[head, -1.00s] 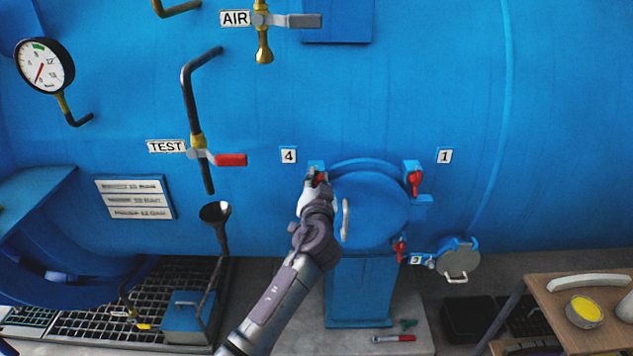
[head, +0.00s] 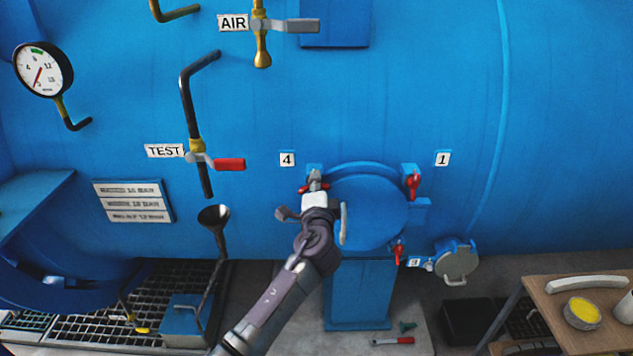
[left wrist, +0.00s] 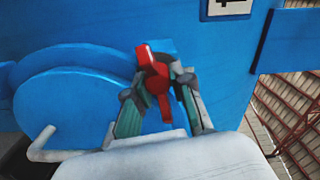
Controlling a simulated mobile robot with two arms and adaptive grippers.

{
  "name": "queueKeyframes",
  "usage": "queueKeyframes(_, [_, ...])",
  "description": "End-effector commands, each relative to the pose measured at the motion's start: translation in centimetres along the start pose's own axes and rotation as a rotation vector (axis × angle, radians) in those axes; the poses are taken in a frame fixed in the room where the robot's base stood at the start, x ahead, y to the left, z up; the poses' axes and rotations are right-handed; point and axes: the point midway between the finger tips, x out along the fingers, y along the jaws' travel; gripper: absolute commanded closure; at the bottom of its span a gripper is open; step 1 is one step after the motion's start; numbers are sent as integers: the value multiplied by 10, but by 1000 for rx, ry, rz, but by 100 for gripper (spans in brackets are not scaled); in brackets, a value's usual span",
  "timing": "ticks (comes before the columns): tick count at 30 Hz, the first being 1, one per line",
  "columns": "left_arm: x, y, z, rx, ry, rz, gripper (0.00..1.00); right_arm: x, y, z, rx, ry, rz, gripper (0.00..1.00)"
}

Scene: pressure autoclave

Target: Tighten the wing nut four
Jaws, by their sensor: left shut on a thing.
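The round blue door (head: 372,212) is closed on the autoclave, with a label 4 (head: 287,159) at its upper left. My left gripper (head: 315,184) is at the door's upper-left lug and hides most of the wing nut there. In the left wrist view the red wing nut four (left wrist: 155,82) stands between the two fingers of my left gripper (left wrist: 160,92), which are shut on it. Its red wings run roughly up and down in that view. Another red wing nut (head: 413,186) sits at the upper right near label 1 (head: 442,158). A further one (head: 397,252) is at the lower right. My right gripper is not in view.
A TEST valve with a red handle (head: 229,164) and a black funnel (head: 214,217) are left of my arm. A wooden table (head: 560,318) with a yellow-topped tin (head: 582,313) stands at the lower right. A red-handled tool (head: 393,341) lies on the floor.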

Motion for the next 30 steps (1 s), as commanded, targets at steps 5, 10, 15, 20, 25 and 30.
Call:
queueKeyframes(5, [0,1,0,168,-1,3,100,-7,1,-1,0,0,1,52])
queueKeyframes(10, [0,2,0,331,0,3,100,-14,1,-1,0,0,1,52])
queueKeyframes(15, [0,2,1,492,0,3,100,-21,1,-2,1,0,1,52])
queueKeyframes(20, [0,3,1,644,1,3,100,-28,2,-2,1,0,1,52])
queueKeyframes(25, [0,4,2,806,1,4,100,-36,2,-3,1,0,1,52])
queueKeyframes(30, [0,5,3,968,1,4,100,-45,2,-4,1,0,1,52])
